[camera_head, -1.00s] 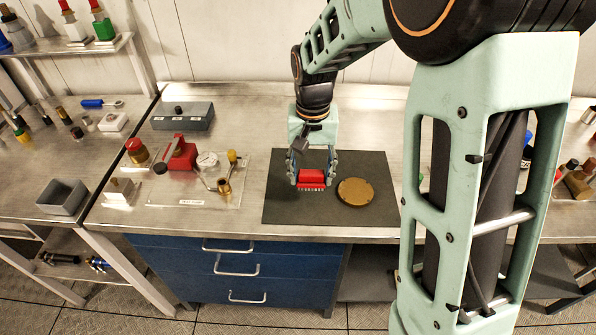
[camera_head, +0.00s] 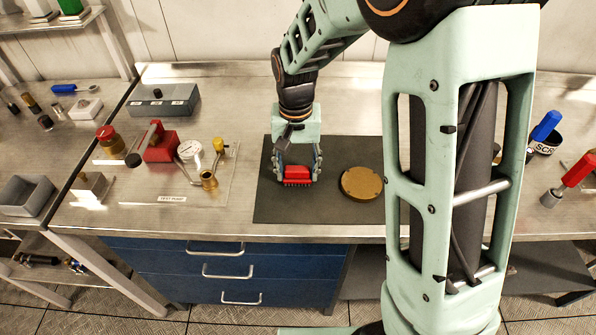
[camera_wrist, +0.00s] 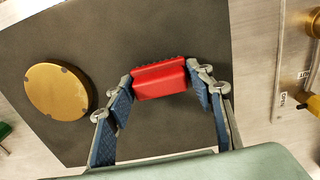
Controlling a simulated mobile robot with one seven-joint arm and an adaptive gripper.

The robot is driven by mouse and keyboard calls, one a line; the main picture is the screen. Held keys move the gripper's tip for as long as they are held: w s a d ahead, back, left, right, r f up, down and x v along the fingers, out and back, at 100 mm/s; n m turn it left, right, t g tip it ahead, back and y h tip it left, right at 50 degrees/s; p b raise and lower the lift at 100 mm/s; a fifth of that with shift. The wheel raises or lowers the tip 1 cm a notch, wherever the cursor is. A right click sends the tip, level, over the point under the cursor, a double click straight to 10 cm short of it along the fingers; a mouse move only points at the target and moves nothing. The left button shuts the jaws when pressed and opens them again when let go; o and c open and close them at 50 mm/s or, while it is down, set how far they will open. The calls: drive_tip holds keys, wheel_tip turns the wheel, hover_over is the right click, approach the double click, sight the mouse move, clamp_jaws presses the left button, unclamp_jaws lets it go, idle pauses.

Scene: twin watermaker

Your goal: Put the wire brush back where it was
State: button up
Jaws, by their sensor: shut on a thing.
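The wire brush (camera_head: 297,175) has a red block body with dark bristles along its lower edge. My gripper (camera_head: 297,169) is shut on it, with one finger at each end. In the wrist view the red brush (camera_wrist: 160,80) sits between the blue-padded fingers of my gripper (camera_wrist: 161,83). The brush is over the left part of the dark mat (camera_head: 330,208), left of a round brass disc (camera_head: 361,183). I cannot tell whether the bristles touch the mat. The disc also shows in the wrist view (camera_wrist: 57,91), apart from the brush.
A test pump plate (camera_head: 190,195) with red pump, gauge and brass fitting stands left of the mat. A grey box (camera_head: 165,100) stands behind it. A blue-handled tool (camera_head: 545,126) and a red-handled tool (camera_head: 579,170) stand at right. The mat's front part is bare.

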sight(297, 168)
drive_tip(key=o, duration=1.2)
drive_tip(key=shift+f, duration=0.1)
wheel_tip(297, 168, up, 12)
drive_tip(key=shift+a+r, duration=0.15)
drive_tip(key=shift+r, duration=0.05)
